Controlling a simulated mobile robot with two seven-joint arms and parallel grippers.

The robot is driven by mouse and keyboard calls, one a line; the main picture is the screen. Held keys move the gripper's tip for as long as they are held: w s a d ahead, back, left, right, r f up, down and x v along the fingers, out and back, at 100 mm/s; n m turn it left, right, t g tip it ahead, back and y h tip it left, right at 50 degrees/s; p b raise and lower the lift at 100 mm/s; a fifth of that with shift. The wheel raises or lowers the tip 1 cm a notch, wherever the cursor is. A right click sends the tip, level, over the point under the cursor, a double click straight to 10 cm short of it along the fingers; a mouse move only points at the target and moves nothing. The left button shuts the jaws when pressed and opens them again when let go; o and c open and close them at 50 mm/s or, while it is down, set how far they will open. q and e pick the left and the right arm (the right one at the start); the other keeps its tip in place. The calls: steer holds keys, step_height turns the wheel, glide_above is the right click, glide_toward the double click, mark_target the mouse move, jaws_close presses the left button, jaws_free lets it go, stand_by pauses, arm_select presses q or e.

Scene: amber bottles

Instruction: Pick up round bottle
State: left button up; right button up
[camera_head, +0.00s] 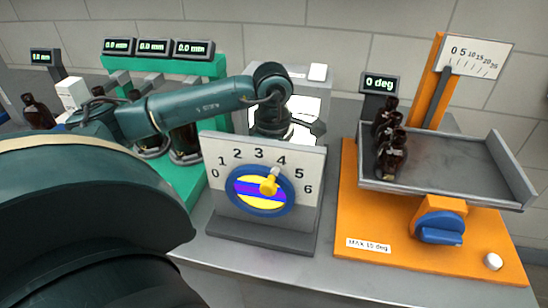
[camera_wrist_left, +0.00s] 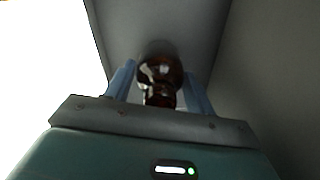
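A round amber-brown bottle (camera_wrist_left: 160,75) is between the two blue fingers of my left gripper (camera_wrist_left: 161,85) in the left wrist view. The fingers lie close along both of its sides; I cannot tell whether they press on it. In the head view my left gripper (camera_head: 284,130) is behind the numbered dial panel, in front of a bright white box. Its fingertips and the bottle are hidden there. Other dark bottles stand on the tilting tray (camera_head: 455,165) at right and at the far left (camera_head: 38,112). My right gripper is not in view.
The dial panel (camera_head: 309,170) with a yellow pointer stands close in front of my left gripper. An orange tilt stand (camera_head: 400,250) with a "0 deg" display (camera_head: 380,83) is at right. A green rack (camera_head: 222,75) with displays is at left. The grey bench front is clear.

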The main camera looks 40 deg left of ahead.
arm_select(q)
steer(key=c, duration=0.6)
steer(key=shift+r, duration=0.15)
